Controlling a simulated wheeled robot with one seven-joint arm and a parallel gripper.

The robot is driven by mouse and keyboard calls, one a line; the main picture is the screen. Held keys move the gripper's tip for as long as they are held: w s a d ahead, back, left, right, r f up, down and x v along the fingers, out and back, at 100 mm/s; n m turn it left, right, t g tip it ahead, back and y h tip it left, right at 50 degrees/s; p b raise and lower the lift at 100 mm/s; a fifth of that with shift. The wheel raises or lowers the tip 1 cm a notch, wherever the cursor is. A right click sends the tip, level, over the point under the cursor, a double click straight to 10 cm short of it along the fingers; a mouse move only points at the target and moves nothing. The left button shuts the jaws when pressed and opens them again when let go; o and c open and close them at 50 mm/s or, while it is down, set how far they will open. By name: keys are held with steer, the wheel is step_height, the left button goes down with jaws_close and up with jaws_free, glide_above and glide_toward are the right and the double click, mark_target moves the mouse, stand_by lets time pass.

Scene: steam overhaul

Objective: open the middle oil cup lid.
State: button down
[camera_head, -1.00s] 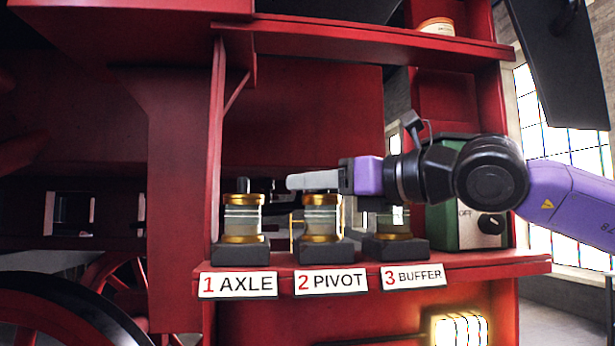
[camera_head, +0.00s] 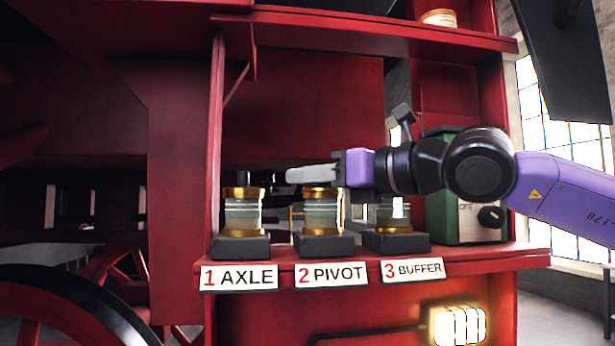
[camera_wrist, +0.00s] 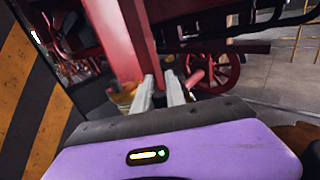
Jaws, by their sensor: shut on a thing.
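The middle oil cup (camera_head: 321,213), labelled 2 PIVOT, is a glass cup with brass rim and base on a dark block. Its brass lid (camera_head: 322,191) looks level on the cup. My gripper (camera_head: 290,174) reaches in from the right, with its pale fingers just above this lid. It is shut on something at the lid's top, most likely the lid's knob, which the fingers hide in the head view. In the wrist view the two fingers (camera_wrist: 160,92) lie close together, and what is between them is unclear.
The AXLE oil cup (camera_head: 243,212), with a dark knob on top, stands to the left. The BUFFER oil cup (camera_head: 394,214) stands to the right, under my wrist. A green switch box (camera_head: 470,222) is further right. A red shelf (camera_head: 365,38) crosses above.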

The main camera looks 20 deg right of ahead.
steer(key=m+g+p, duration=0.1)
steer(key=w+r+m+g+h+p, duration=0.1)
steer(key=p, duration=0.1)
steer(key=shift+r+m+g, duration=0.25)
steer(key=shift+m+g, duration=0.05)
steer(key=shift+w+d+f+m+g+p, duration=0.15)
steer(key=shift+w+m+g+p, duration=0.45)
steer(key=shift+m+g+p, duration=0.65)
steer(key=shift+w+d+f+m+g+p, duration=0.15)
steer(key=shift+w+m+g+p, duration=0.6)
steer(key=shift+g, duration=1)
steer(key=shift+w+d+f+m+g+p, duration=0.15)
steer(key=shift+w+m+g+p, duration=0.25)
steer(key=shift+m+g+p, duration=0.7)
steer(key=shift+f+g, duration=0.2)
steer(key=shift+g, duration=0.5)
steer(key=c, duration=1.4)
jaws_free()
steer(key=shift+w, duration=0.1)
steer(key=shift+o, duration=0.2)
steer(key=shift+n+t, duration=0.3)
